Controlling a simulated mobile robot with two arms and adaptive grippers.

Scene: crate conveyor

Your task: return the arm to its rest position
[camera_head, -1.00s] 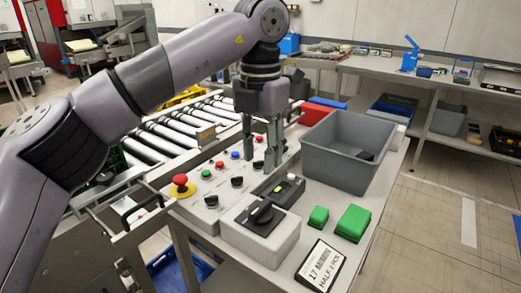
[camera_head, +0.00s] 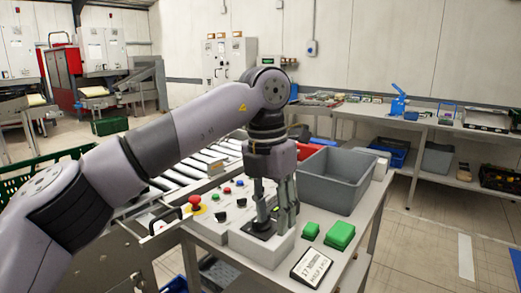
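My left arm (camera_head: 210,125) reaches in from the left and bends down at the elbow. My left gripper (camera_head: 276,222) points down over the near end of the control panel, its fingers apart with nothing seen between them. The fingers overlap the box with the black rotary switch (camera_head: 260,232) in the picture; I cannot tell whether they touch it. My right gripper is not in view.
The control panel (camera_head: 222,226) has a red mushroom button (camera_head: 195,202) and small coloured buttons. A grey bin (camera_head: 325,192), green blocks (camera_head: 340,234) and a sign (camera_head: 313,266) stand on the table. A roller conveyor (camera_head: 185,175) lies behind.

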